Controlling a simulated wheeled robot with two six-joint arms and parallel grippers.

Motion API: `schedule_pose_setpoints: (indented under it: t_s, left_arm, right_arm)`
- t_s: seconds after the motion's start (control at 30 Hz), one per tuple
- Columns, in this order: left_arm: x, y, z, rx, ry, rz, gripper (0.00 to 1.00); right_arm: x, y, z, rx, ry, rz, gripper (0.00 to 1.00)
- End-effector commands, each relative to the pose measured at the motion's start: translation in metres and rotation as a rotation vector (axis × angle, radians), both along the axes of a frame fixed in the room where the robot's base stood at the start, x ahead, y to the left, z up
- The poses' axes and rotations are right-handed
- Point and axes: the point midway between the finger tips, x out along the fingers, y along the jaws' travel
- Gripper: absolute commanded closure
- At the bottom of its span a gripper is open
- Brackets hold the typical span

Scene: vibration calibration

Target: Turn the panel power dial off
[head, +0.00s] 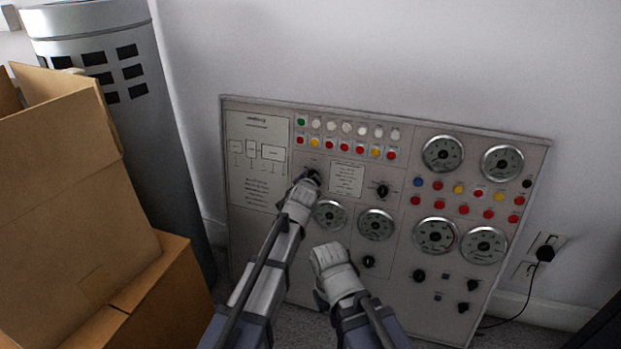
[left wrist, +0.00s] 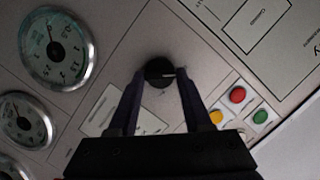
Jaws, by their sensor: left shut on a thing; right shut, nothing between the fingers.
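The upright grey control panel (head: 405,170) carries a black dial (head: 314,174) left of its middle, below the rows of coloured lights. My left gripper (head: 306,182) is at this dial and shut on it. In the left wrist view the round black dial (left wrist: 158,71) sits between the two finger ends, and a light mark on it points to the right. The gripper partly hides the dial in the head view. My right gripper (head: 328,256) is shut and empty, in front of the lower middle of the panel.
Other black knobs (head: 383,190) and several round gauges (head: 376,224) are on the panel near my grippers. Cardboard boxes (head: 75,190) and a grey cylinder (head: 150,130) stand at the left. A plug with a cable (head: 544,253) is in the wall socket at the right.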

Motion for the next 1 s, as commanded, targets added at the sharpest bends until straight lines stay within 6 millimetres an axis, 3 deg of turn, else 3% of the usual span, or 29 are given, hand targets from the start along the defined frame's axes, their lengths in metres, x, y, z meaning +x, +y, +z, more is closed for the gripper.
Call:
schedule_pose_setpoints:
  t_s: [0.6,0.63,0.87,1.0]
  left_arm:
    - [-0.0006,0.001,-0.0009,-0.031,0.014,0.009,1.0]
    - [-0.0006,0.001,-0.0009,-0.031,0.014,0.009,0.47]
    - [-0.0003,0.0007,-0.0003,-0.03,0.012,0.007,0.21]
    - [-0.0001,0.0005,-0.0001,-0.03,0.012,0.007,0.21]
  right_arm:
    - [0.0,0.0,0.0014,0.0,0.0,0.001,1.0]
    - [0.0,0.0,0.0014,0.0,0.0,0.001,1.0]
    - [0.0,0.0,0.0015,0.0,0.0,0.001,1.0]
    - [0.0,0.0,0.0016,0.0,0.0,0.0,1.0]
